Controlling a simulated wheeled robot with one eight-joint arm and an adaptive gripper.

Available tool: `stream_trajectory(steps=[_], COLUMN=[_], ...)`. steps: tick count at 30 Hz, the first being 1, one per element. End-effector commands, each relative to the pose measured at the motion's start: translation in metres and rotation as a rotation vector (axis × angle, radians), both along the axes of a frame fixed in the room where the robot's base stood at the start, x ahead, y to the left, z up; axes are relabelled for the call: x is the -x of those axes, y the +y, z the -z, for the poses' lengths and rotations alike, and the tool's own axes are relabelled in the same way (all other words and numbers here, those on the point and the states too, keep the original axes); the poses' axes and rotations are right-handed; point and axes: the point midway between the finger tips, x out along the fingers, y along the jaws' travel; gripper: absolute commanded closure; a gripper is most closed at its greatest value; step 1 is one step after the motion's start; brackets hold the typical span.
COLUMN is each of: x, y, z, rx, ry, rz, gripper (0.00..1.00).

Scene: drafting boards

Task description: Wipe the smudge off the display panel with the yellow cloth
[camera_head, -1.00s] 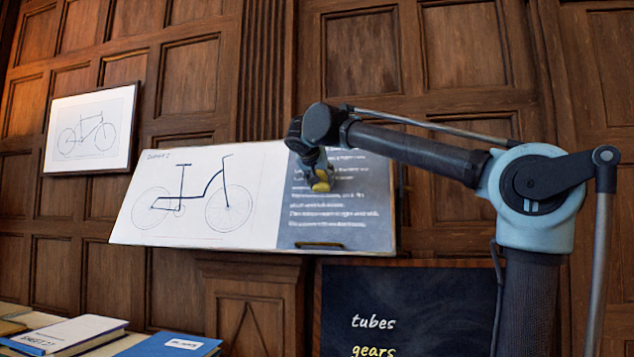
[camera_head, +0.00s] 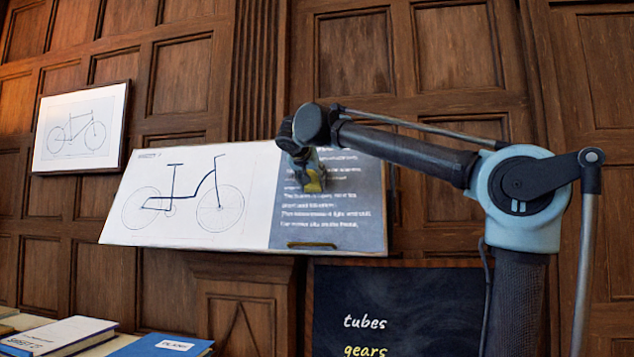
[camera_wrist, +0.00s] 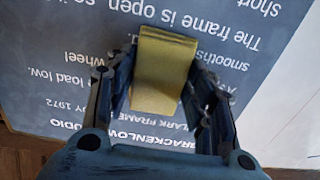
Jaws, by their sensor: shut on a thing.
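The display panel (camera_head: 340,222) is the grey-blue right part of a tilted board, with lines of white text. My gripper (camera_head: 308,170) is at its upper left, shut on the yellow cloth (camera_head: 314,184). In the wrist view the cloth (camera_wrist: 162,75) is a folded yellow pad between the two fingers of my gripper (camera_wrist: 160,95), in front of the text. It appears to be against the panel, but contact cannot be told for certain.
The board's white left part (camera_head: 180,200) carries a bicycle drawing. A chalkboard (camera_head: 400,300) stands below. Books (camera_head: 60,335) lie at lower left, and a framed drawing (camera_head: 80,130) hangs on the panelled wall.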

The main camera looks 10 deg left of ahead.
Motion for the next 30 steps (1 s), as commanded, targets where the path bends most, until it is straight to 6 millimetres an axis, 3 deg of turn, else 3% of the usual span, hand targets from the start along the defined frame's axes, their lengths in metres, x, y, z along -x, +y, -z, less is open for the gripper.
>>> stream_trajectory(steps=[30], x=[-0.006], y=[0.047], z=[0.001], rx=[0.000], ry=[0.000], rz=[-0.001], gripper=[0.70])
